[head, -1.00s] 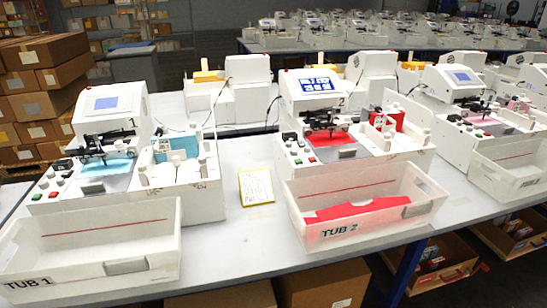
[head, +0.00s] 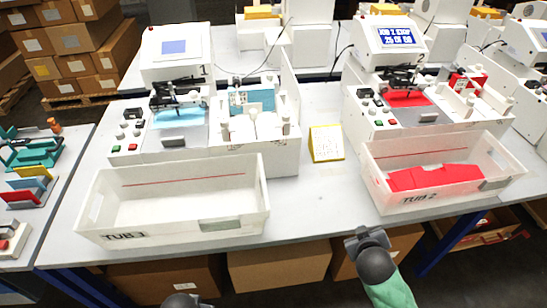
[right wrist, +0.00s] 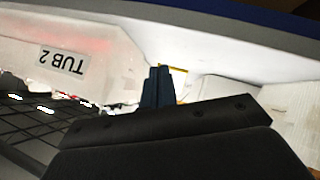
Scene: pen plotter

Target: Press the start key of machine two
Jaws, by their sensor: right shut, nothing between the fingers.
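Machine two (head: 352,72), white with a lit blue screen (head: 394,36), stands right of centre in the head view. A red sheet (head: 406,98) lies on its bed. My right gripper (head: 363,238) is in front of the table's edge, below tub 2 and well apart from the keys. In the right wrist view its fingers (right wrist: 158,87) are together and empty. Only a dark part of my left arm shows at the bottom edge; its fingertips cannot be made out.
Tub 2 (head: 375,161) stands before machine two with red sheets in it. Empty tub 1 (head: 255,200) stands before machine one (head: 142,70). The front table strip between the tubs is clear. Boxes sit under the table.

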